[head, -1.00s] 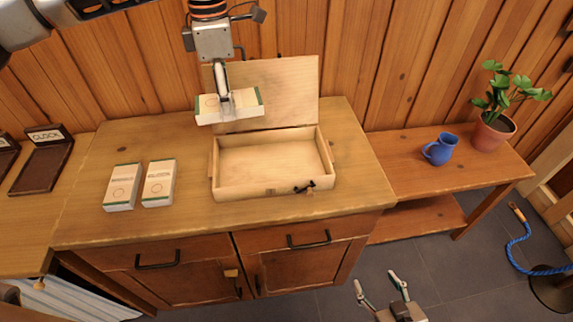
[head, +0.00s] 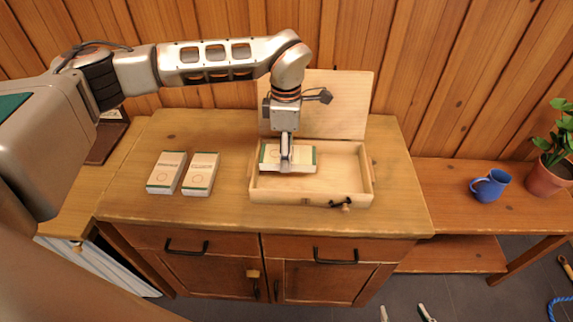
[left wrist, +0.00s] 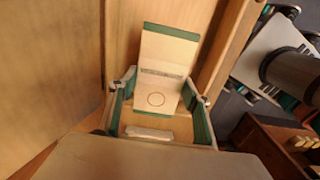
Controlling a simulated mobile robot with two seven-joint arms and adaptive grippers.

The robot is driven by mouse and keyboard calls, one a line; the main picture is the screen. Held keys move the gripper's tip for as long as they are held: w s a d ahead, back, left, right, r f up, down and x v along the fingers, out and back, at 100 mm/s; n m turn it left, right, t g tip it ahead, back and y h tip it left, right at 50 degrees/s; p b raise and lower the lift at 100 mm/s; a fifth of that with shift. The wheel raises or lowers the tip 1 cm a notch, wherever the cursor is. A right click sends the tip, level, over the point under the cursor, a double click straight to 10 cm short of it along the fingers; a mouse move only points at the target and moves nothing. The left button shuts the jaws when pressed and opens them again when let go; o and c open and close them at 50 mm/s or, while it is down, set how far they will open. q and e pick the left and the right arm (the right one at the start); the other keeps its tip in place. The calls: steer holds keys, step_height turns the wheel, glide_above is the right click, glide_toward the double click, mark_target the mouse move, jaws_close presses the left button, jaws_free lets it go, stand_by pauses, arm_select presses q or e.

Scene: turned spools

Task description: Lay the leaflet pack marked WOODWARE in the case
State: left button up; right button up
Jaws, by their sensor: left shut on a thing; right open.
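My left gripper (head: 286,166) is shut on a white leaflet pack with green ends (head: 303,157), which also shows between the fingers in the left wrist view (left wrist: 158,95). Its printed name is too small to read. The pack is over or inside the left half of the open wooden case (head: 310,199); I cannot tell whether it touches the floor of the case. The case lid stands up at the back. Two similar packs, a left one (head: 166,172) and a right one (head: 201,174), lie on the counter. My right gripper (head: 405,314) is open and empty at the bottom edge.
The wooden counter (head: 230,215) is clear between the two packs and the case. A blue mug (head: 490,185) and a potted plant (head: 551,172) stand on a lower bench at the right. A dark stand (head: 106,137) is partly hidden behind my left arm.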

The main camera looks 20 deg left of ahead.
mark_target(286, 175)
arm_select(q)
steer(key=shift+f, duration=2.5)
steer(key=shift+f, duration=0.1)
steer(key=o, duration=1.2)
step_height(286, 175, up, 12)
steer(key=shift+r, duration=0.15)
